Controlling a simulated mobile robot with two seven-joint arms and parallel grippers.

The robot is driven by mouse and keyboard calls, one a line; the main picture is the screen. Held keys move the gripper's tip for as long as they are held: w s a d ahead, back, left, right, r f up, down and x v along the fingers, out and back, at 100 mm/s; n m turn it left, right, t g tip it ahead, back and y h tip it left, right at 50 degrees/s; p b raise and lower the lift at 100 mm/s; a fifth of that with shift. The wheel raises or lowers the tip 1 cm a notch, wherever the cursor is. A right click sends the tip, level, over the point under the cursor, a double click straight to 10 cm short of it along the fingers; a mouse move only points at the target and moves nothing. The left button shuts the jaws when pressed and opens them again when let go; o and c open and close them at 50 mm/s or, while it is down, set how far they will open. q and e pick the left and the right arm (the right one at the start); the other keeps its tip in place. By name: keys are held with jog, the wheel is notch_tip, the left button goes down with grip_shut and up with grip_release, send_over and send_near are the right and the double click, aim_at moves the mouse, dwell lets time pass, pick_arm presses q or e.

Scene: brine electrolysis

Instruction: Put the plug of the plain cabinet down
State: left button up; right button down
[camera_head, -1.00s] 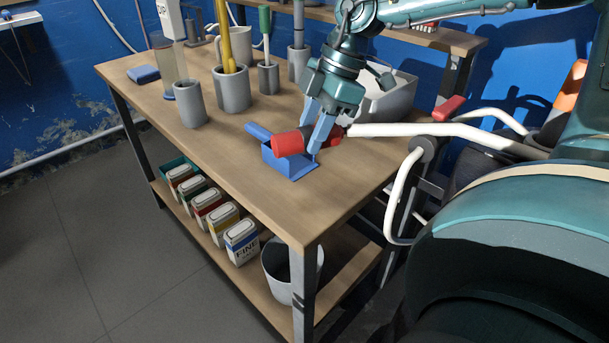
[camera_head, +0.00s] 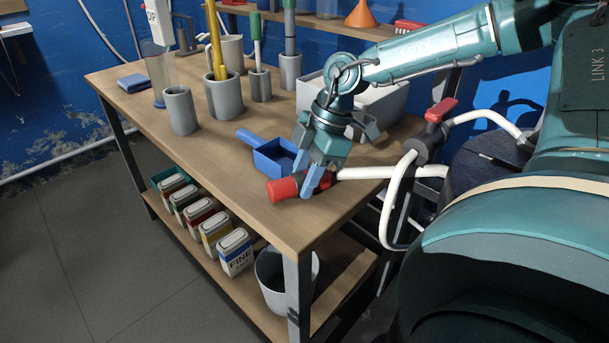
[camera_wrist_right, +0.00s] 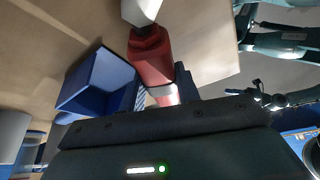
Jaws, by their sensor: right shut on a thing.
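The red plug (camera_head: 283,190) lies level at the front right of the wooden tabletop (camera_head: 235,205), in front of the blue scoop (camera_head: 262,155). My right gripper (camera_head: 312,190) is shut around the plug's body, fingers pointing down. A thick white cable (camera_head: 400,172) runs from it to the right past the table edge. In the right wrist view the red plug (camera_wrist_right: 151,62) shows between my fingers, with a dark collar and a white part beyond. I cannot tell whether its underside touches the wood. My left gripper is out of view.
A pale bin (camera_head: 385,105) stands behind my right gripper. A valve with a red handle (camera_head: 440,110) is off the right edge. The tabletop's front left is clear.

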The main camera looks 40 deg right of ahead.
jog(key=c, duration=1)
grip_release()
